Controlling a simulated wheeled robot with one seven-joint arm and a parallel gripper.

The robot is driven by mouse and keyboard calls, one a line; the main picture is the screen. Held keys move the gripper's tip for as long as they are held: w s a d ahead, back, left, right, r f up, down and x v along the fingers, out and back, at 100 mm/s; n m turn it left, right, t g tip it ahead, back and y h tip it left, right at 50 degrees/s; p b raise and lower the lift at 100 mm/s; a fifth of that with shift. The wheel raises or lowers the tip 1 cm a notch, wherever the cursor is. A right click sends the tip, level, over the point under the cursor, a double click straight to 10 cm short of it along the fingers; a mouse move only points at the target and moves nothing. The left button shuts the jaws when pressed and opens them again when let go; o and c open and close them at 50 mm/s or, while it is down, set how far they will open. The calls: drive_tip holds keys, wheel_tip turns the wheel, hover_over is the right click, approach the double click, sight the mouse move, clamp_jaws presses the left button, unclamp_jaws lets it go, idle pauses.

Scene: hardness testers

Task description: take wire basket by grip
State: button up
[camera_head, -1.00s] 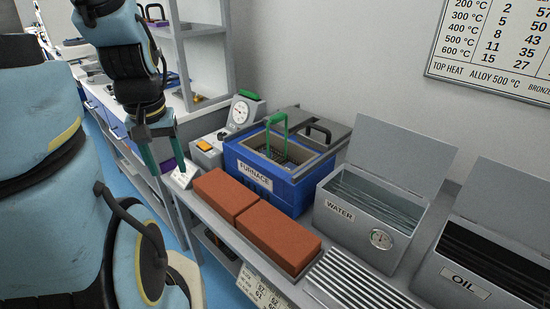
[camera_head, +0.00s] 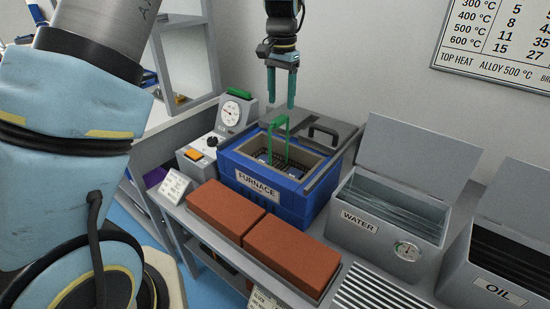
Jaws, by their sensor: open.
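The wire basket (camera_head: 282,163) sits down inside the open blue furnace (camera_head: 262,189), dark mesh partly hidden by the furnace walls. Its green grip (camera_head: 287,137) is an upright loop that stands above the furnace opening. My gripper (camera_head: 281,103) points down above the grip, its two green fingers apart and empty. In the picture the fingertips are close to the top of the grip; I cannot tell whether they touch it or how far apart they are in depth.
The furnace lid with its black handle (camera_head: 324,131) is at the back right. Two red bricks (camera_head: 292,255) lie in front. The water tank (camera_head: 378,225) and oil tank (camera_head: 490,262) stand open at right. A dial gauge box (camera_head: 232,113) stands at left.

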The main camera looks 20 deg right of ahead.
sight(279, 117)
drive_tip(key=f+p, duration=0.1)
drive_tip(key=f, duration=0.3)
drive_tip(key=f+p, duration=0.1)
drive_tip(key=f, duration=0.4)
drive_tip(key=shift+w+a+p, duration=0.15)
drive_tip(key=shift+a+p, duration=0.05)
drive_tip(key=shift+p, duration=0.2)
clamp_jaws()
drive_tip(key=shift+r, duration=0.1)
idle(0.9)
